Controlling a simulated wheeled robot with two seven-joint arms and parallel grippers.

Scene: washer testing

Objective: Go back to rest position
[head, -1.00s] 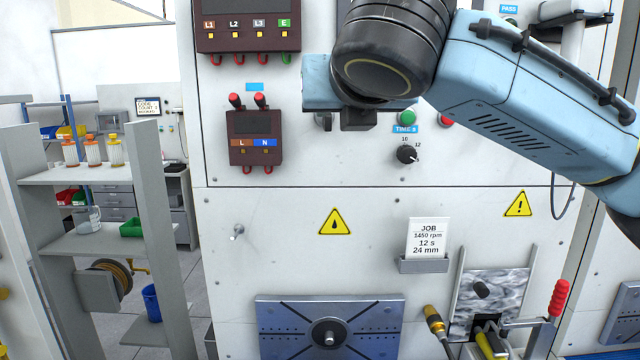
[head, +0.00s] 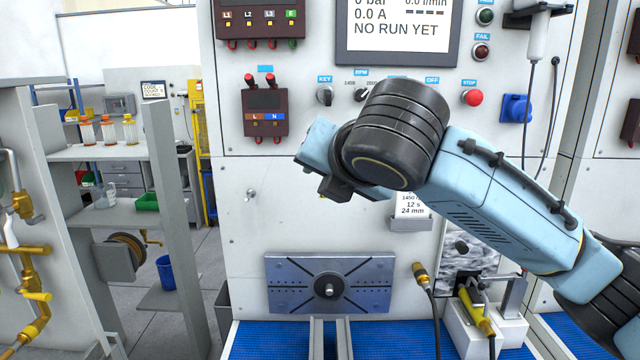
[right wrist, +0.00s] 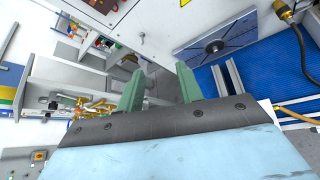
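My right arm comes in from the right in the head view, in front of the test panel (head: 300,190). Its wrist hides part of the controls and the job card (head: 413,206). My right gripper (right wrist: 158,92) shows in the right wrist view with its two green fingers apart and nothing between them. It points toward the floor and shelf side, clear of the panel. In the head view its fingers are hidden behind the wrist. My left gripper is in neither view.
A steel mounting plate (head: 290,295) sits low on the panel above a blue mat (head: 270,345). A yellow-handled tool (head: 474,308) and a brass-ended hose (head: 420,272) stand right of it. Shelves (head: 95,152) stand at left. A screen (head: 398,40) reads NO RUN YET.

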